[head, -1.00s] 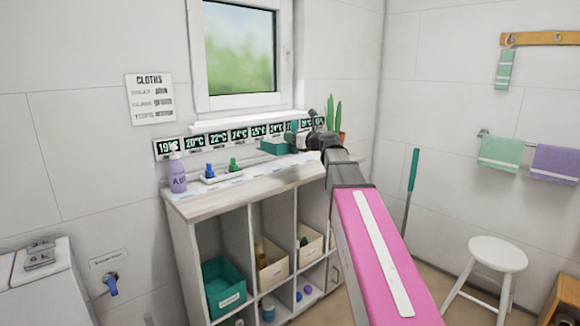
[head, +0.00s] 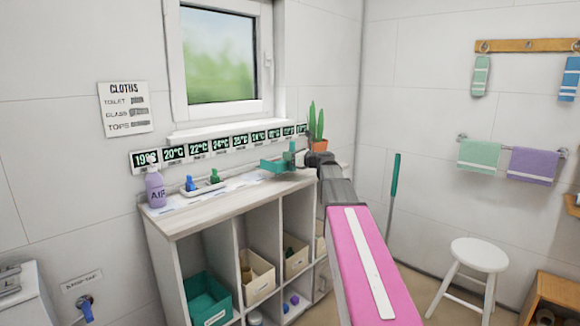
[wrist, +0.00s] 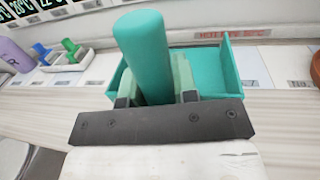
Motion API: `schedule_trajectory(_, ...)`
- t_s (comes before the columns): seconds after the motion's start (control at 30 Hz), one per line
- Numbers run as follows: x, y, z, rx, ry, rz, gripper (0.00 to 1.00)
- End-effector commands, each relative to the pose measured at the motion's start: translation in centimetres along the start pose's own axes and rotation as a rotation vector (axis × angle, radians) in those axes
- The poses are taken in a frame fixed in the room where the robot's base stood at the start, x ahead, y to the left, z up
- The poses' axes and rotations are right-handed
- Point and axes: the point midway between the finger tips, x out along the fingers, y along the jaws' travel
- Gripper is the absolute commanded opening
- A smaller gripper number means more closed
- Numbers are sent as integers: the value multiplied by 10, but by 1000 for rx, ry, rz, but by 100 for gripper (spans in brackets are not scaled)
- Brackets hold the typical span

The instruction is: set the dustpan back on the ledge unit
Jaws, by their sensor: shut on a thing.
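The teal dustpan (head: 273,166) is at the back of the ledge unit's top, left of the potted plant, in the head view. My gripper (wrist: 156,78) is shut on its upright round handle (wrist: 140,42); the pan (wrist: 245,68) shows behind and to the right in the wrist view. The ledge unit (head: 210,209) has a pale wood top with white cubbies below. The pan is over or on its top; I cannot tell whether it touches. My arm hides part of the unit's right end.
A purple bottle (head: 155,188) and a white tray (head: 204,186) with blue and green items stand left on the top. The potted plant (head: 318,135) is at the right end. The front of the top is clear. A white stool (head: 479,256) stands right.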

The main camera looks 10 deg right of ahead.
Motion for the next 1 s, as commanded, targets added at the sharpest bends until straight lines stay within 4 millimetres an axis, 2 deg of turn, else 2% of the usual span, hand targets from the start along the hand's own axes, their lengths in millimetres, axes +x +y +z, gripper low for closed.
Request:
schedule_trajectory(0.17, -1, -3, -8, 2, 0, 0, 0)
schedule_trajectory(0.43, -1, -2, -40, 2, 0, 0, 0)
schedule_trajectory(0.83, -1, -2, -45, 1, -1, 0, 0)
schedule_trajectory(0.87, -1, -2, -44, 1, -1, 0, 37)
schedule_trajectory(0.9, -1, -2, -44, 1, -1, 0, 50)
schedule_trajectory(1.0, -1, -2, -44, 1, 0, 0, 52)
